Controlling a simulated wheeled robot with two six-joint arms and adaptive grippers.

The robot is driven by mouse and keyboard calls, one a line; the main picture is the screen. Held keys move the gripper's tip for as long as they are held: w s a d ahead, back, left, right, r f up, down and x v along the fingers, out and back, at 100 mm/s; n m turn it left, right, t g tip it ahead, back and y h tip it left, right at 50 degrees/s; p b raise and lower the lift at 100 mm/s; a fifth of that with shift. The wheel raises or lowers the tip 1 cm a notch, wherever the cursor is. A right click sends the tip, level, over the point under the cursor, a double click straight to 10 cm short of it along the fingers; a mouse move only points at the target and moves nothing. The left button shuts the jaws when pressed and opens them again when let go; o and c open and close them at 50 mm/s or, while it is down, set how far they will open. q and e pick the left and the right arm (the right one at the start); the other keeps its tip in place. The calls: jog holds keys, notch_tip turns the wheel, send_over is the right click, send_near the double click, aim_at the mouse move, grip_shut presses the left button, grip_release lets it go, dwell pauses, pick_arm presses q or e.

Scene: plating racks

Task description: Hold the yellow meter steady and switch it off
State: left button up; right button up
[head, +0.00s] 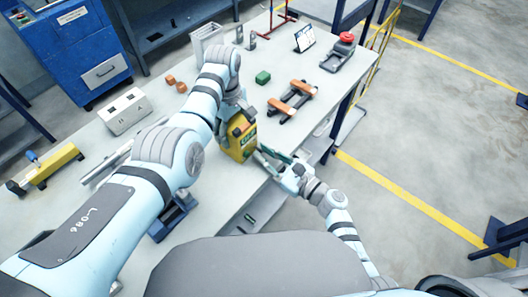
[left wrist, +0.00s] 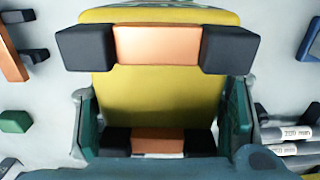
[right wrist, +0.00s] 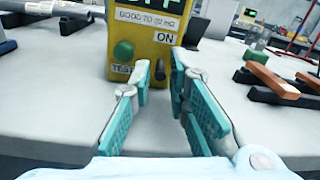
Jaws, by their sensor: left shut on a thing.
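The yellow meter (head: 238,148) stands on the light bench near its front edge. My left gripper (head: 235,108) is shut on its upper part from above. In the left wrist view the teal fingers (left wrist: 160,112) lie on both sides of the yellow body (left wrist: 155,95), which carries orange and black blocks. In the right wrist view the meter's face (right wrist: 150,42) shows a lit green display, a green round button (right wrist: 124,51) above a TEST label, and an ON label (right wrist: 164,38). My right gripper (right wrist: 163,68) is open and empty, its teal fingertips just in front of the face.
A black stand with orange bars (head: 292,101) and a green block (head: 263,77) lie beyond the meter. A white socket box (head: 125,110) and a yellow tool (head: 52,167) are to the left. A red-topped device (head: 340,50) is at the far right.

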jog(key=shift+w+a, duration=0.2)
jog(key=shift+a, duration=0.05)
grip_shut()
jog(key=shift+f+t+y, duration=0.2)
jog(key=shift+t+y, duration=0.2)
grip_release()
jog(key=v, duration=1.2)
jog(key=shift+s, duration=0.1)
